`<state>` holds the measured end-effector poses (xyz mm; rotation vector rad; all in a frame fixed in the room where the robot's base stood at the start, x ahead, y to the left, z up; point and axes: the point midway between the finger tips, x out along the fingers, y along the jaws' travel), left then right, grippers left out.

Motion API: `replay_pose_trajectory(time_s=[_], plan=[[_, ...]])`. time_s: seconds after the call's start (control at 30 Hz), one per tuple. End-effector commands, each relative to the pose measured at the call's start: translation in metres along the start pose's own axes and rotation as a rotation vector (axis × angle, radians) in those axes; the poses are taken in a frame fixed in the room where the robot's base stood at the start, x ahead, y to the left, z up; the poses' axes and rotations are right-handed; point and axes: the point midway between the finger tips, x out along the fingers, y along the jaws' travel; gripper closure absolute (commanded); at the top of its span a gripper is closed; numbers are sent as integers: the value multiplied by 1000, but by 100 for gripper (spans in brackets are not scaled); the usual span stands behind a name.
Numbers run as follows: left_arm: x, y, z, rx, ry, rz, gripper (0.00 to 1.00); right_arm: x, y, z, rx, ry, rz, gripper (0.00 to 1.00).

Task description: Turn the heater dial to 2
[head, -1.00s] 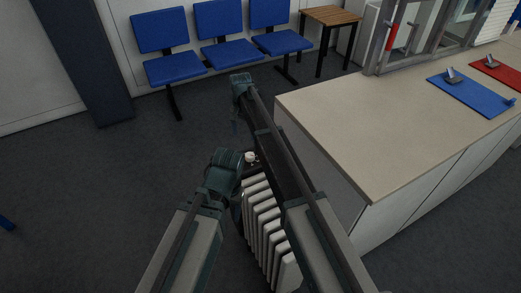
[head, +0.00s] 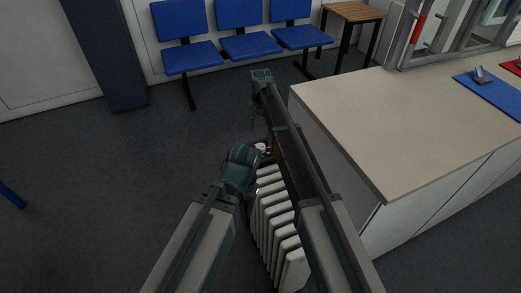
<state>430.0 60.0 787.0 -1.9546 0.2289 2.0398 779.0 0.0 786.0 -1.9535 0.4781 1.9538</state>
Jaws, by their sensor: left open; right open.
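The white ribbed heater (head: 272,222) stands on the floor beside the counter, partly hidden behind my arms. A small round pale knob (head: 260,147), apparently the dial, shows at its far top end; its marks are too small to read. My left gripper (head: 251,178) is beside the heater's far left end, just left of and below the knob; its fingers are mostly hidden by its wrist.
A counter (head: 390,120) with a beige top stands close on the right of the heater and my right arm. Blue chairs (head: 250,46) and a wooden table (head: 352,12) stand along the back wall.

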Motion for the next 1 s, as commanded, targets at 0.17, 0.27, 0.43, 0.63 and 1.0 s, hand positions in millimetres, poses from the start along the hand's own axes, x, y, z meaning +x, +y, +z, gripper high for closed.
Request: replay_pose_trajectory(time_s=[0.17, 0.27, 0.43, 0.63, 1.0], plan=[[34, 3, -2, 0, 0, 0, 38, 34, 0, 0, 0, 0, 0, 17], [48, 5, -3, 1, 0, 0, 38, 49, 0, 0, 0, 0, 0, 17], [72, 7, -4, 1, 0, 0, 38, 73, 0, 0, 0, 0, 0, 17], [89, 9, -5, 0, 0, 0, 38, 90, 0, 0, 0, 0, 0, 17], [90, 9, -5, 0, 0, 0, 38, 90, 0, 0, 0, 0, 0, 21]])
